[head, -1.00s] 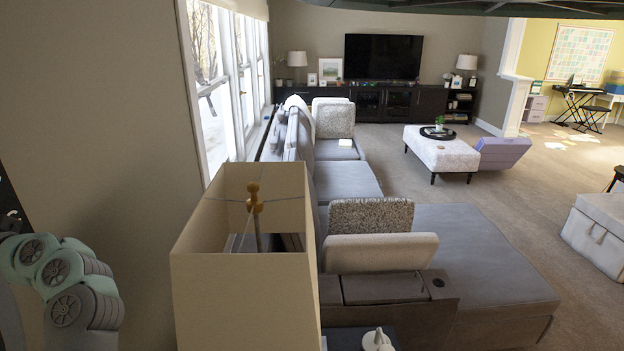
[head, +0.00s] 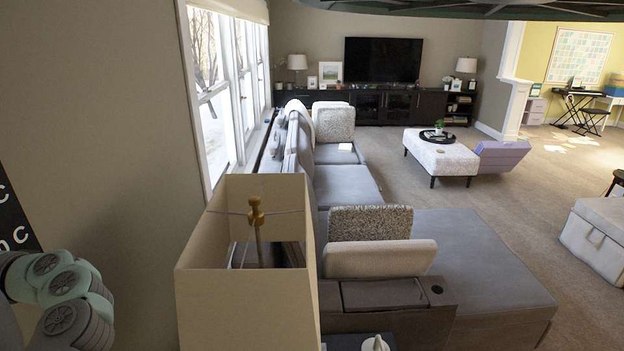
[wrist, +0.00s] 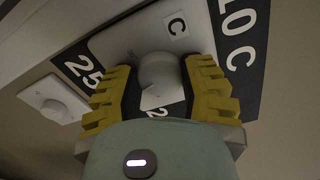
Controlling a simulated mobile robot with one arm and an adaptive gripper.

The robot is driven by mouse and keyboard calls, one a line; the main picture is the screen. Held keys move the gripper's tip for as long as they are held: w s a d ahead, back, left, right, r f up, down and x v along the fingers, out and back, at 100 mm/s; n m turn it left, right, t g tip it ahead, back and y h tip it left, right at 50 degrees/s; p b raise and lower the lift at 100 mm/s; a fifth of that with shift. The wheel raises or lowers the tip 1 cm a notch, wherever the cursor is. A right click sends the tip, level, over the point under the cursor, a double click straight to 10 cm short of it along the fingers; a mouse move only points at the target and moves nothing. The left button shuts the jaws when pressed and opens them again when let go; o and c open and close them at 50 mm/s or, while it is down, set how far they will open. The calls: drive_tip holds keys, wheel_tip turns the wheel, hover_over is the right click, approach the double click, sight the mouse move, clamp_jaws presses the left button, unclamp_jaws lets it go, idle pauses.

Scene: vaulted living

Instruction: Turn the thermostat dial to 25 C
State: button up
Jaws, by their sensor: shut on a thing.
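The thermostat dial (wrist: 157,70) is a round, pale knob on a light plate (wrist: 112,43) in the wrist view. Black labels lie around it: "25" (wrist: 84,70) at the left, "10 C" (wrist: 238,35) at the upper right, and a small white "C" tag above the dial. A label below the dial is partly hidden, with a "2" showing. My gripper (wrist: 159,76) has yellow ridged fingers on both sides of the dial and is shut on it. I cannot tell which mark the dial points to. The head view does not show the dial.
A second white plate with a small round knob (wrist: 56,101) is at the left in the wrist view. In the head view, a lamp shade (head: 245,308) stands close by the wall, with a grey sofa (head: 480,260) beyond.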

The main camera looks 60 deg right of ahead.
drive_tip(key=shift+m+p, duration=0.35)
drive_tip(key=shift+m, duration=0.95)
drive_tip(key=o, duration=1.3)
drive_tip(key=shift+c, duration=0.2)
drive_tip(key=v, duration=1.2)
